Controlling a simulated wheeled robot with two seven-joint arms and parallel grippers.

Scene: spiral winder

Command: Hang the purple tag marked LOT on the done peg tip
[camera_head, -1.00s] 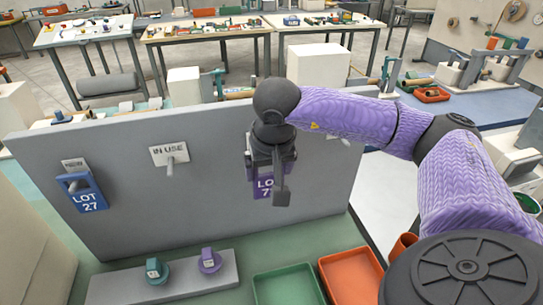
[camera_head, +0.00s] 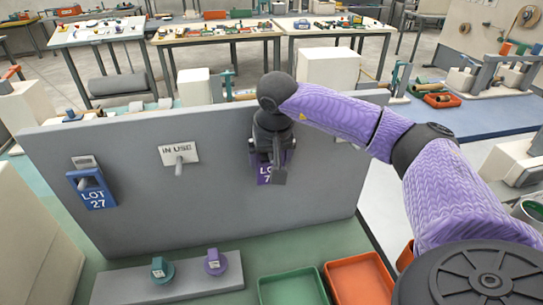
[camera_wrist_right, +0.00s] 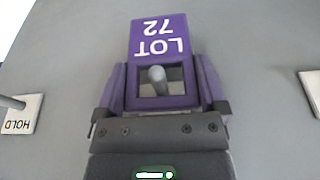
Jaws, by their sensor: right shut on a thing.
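My right gripper (camera_head: 272,172) is shut on the purple tag marked LOT 72 (camera_head: 263,176), upright in front of the grey board. In the right wrist view the tag (camera_wrist_right: 158,36) appears upside down, with a purple gripper finger on each side of its open frame. A grey peg tip (camera_wrist_right: 157,74) shows inside that frame's opening. I cannot tell whether the peg passes through it or stands just behind. The label for this peg is hidden. My left gripper is not in view.
The board (camera_head: 140,215) carries an IN USE peg (camera_head: 179,167) and a blue LOT 27 tag (camera_head: 96,199) at left. A HOLD label (camera_wrist_right: 18,115) shows in the wrist view. Below are teal (camera_head: 162,271) and purple (camera_head: 215,262) pieces, a green tray (camera_head: 262,290) and an orange tray (camera_head: 385,275).

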